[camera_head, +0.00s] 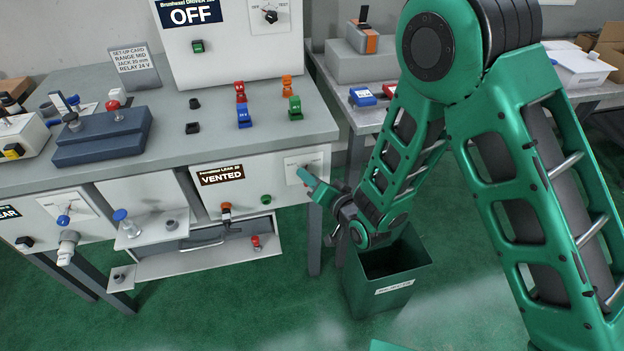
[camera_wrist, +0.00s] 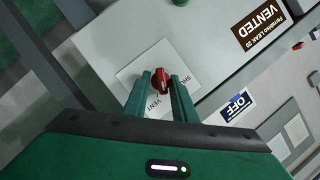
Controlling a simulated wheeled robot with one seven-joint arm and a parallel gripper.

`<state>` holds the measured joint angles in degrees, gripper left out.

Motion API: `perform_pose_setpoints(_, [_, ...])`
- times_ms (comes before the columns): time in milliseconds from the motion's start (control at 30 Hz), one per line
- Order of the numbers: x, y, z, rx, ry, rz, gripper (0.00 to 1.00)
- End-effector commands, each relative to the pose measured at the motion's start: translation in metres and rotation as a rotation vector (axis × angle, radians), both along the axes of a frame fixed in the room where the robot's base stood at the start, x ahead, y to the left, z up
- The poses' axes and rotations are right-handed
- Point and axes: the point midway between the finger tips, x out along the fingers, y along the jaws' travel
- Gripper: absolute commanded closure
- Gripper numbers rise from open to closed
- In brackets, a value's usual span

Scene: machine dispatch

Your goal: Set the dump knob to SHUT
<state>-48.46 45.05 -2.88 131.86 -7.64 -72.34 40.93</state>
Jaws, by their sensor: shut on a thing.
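The dump knob (camera_wrist: 162,82) is red and sits on a white plate (camera_wrist: 130,75) marked SHUT and VENT in the wrist view. The SHUT lettering is partly covered by a finger. My gripper (camera_wrist: 161,78) has its two green fingers on either side of the knob and is shut on it. The knob's pale end lies toward the VENT lettering. In the head view my gripper (camera_head: 312,182) is at the right end of the bench front and hides the knob. The label beside it (camera_head: 221,175) reads VENTED.
A green bin (camera_head: 385,285) stands on the floor below my gripper. A white cabinet (camera_head: 235,65) with an OFF display is on the bench. A black-and-orange handle (camera_head: 226,211) and a green button (camera_head: 266,200) are left of my gripper.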

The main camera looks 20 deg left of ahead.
Motion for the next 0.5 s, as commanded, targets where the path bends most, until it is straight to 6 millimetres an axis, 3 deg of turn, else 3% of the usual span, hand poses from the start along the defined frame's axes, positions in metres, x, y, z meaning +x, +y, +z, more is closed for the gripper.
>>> perform_pose_setpoints(500, [0.0048, 0.0012, -0.0064, -0.078, -0.025, -0.014, 0.99])
